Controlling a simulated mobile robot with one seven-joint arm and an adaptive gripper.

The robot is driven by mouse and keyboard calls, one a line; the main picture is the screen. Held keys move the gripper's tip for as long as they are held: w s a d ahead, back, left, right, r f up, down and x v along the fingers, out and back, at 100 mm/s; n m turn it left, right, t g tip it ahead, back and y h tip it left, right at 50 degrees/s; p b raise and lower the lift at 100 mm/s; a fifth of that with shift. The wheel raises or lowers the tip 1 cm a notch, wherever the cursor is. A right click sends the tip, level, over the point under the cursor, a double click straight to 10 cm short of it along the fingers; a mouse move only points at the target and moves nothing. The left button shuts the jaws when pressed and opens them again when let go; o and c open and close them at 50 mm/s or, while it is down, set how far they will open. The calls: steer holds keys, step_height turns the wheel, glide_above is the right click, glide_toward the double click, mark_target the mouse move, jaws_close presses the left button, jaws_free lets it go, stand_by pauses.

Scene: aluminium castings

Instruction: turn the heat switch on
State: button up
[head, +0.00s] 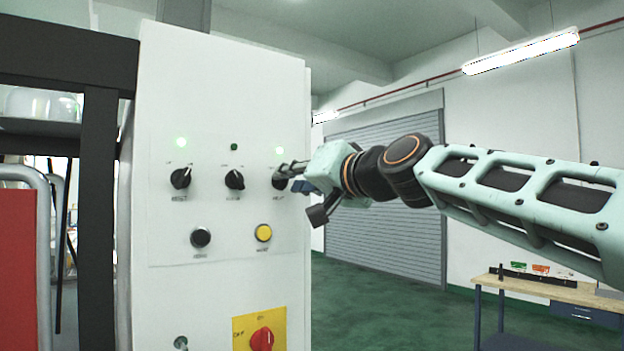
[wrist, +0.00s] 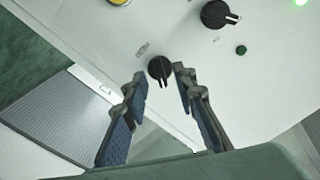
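A white control panel (head: 220,130) carries a row of three black rotary switches: left (head: 180,178), middle (head: 234,179) and right (head: 279,180). Their labels are too small to read, so I cannot tell which is heat. My gripper (head: 290,171) is at the right switch, from the panel's right side. In the wrist view my gripper (wrist: 159,72) is open, with one finger on each side of the right switch (wrist: 160,69) and small gaps visible. The middle switch (wrist: 216,14) is at upper right there. The fingers partly hide the right switch in the head view.
Above the switches, the left lamp (head: 181,142) and right lamp (head: 279,151) glow green; the middle lamp (head: 234,147) is dark. Below are a black button (head: 200,238), a yellow button (head: 263,232) and a red rotary switch (head: 262,339). A workbench (head: 550,287) stands far right.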

steer(key=v, duration=1.1)
steer(key=shift+s, duration=0.25)
steer(key=shift+d, duration=0.15)
steer(key=s+d+f+g+h, duration=0.3)
steer(key=s+f, duration=0.3)
steer(key=f, duration=0.8)
steer(key=s+d+f+g+h, duration=0.3)
steer(key=s+f, duration=0.4)
steer(key=f, duration=0.8)
steer(key=s+d+f+g+h+p, duration=0.1)
steer(key=s+d+f+g+h, duration=0.2)
steer(key=f, duration=1.2)
steer(key=s+d+h, duration=0.1)
steer(key=s, duration=0.2)
steer(key=shift+s+m, duration=0.3)
steer(key=shift+s, duration=0.1)
steer(key=shift+r, duration=0.1)
